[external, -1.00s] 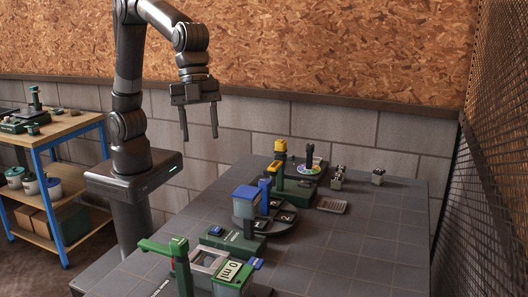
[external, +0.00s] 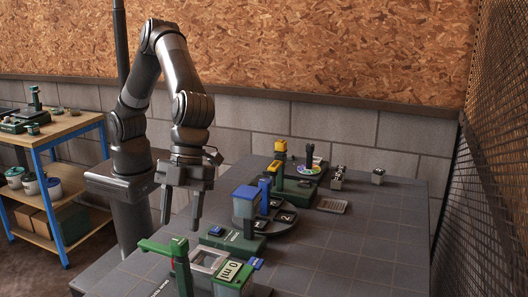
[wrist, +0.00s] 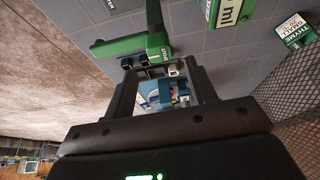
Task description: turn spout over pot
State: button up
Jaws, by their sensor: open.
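A green post with a long horizontal arm, which looks like the spout (external: 160,249), stands at the table's near left edge. The green spout also shows at the top of the wrist view (wrist: 130,46). Beside it is a pale square frame (external: 208,261) with a green box marked 0 ml (external: 230,275). I cannot tell which thing is the pot. My gripper (external: 181,222) is open and empty, pointing down above and behind the spout, apart from it. In the wrist view my open fingers (wrist: 163,74) point towards the spout's near side.
A blue-topped container (external: 245,205) stands by a round numbered turntable (external: 285,222), just right of my gripper. A green block with a blue button (external: 232,241) lies between.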

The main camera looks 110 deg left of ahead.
aim_at(178, 242)
jog(key=x, duration=0.5)
grip_shut()
dwell(0.5)
